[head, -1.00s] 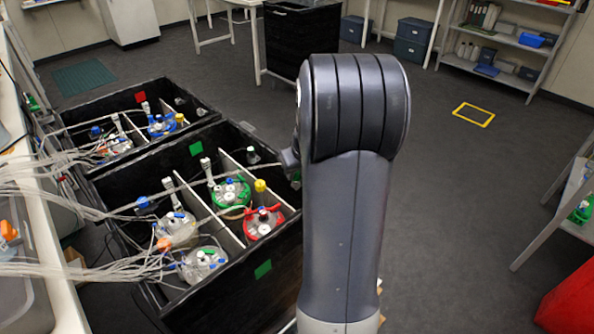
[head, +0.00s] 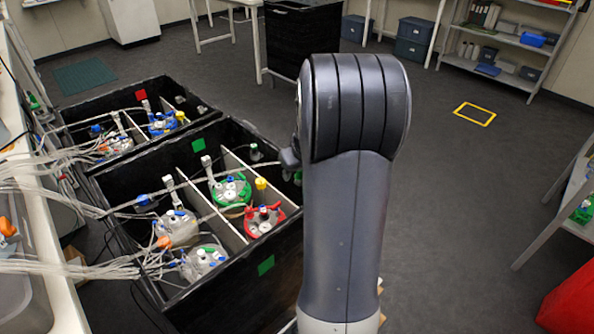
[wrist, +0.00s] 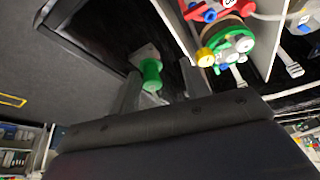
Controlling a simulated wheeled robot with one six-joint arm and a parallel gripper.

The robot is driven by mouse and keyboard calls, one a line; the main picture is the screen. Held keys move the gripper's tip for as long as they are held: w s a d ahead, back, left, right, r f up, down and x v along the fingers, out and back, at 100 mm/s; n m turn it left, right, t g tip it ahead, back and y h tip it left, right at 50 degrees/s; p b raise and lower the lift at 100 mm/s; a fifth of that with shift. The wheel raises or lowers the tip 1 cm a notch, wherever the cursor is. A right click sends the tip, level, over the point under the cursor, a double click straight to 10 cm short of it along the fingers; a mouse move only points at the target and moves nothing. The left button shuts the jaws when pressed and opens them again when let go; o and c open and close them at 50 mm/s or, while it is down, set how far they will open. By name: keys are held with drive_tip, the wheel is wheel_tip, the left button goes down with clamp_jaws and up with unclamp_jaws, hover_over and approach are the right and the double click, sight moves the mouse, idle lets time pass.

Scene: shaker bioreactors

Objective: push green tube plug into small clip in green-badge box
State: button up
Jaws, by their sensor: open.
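The green tube plug (wrist: 151,74) stands between the two fingers of my open gripper (wrist: 160,80) in the wrist view. A small pale clip-like piece (wrist: 145,53) is right behind it, by the black box wall. I cannot tell whether the plug is seated in it or whether the fingers touch the plug. The green-badge box (head: 265,266) is the nearer black box in the head view, left of my arm. My arm hides the gripper in the head view.
The box holds bottles with a green cap (head: 231,190), a red cap (head: 264,220) and clear lids, split by white dividers. Pale tubes (head: 50,195) run in from the left bench. A second box with a red badge (head: 140,95) stands behind.

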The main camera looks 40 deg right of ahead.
drive_tip(key=shift+s+d, duration=0.1)
drive_tip(key=v, duration=1)
drive_tip(key=shift+r+p, duration=0.3)
drive_tip(key=shift+r, duration=0.1)
drive_tip(key=shift+f, duration=0.15)
drive_tip(key=x, duration=0.9)
drive_tip(key=shift+f, duration=0.2)
drive_tip(key=shift+b, duration=0.3)
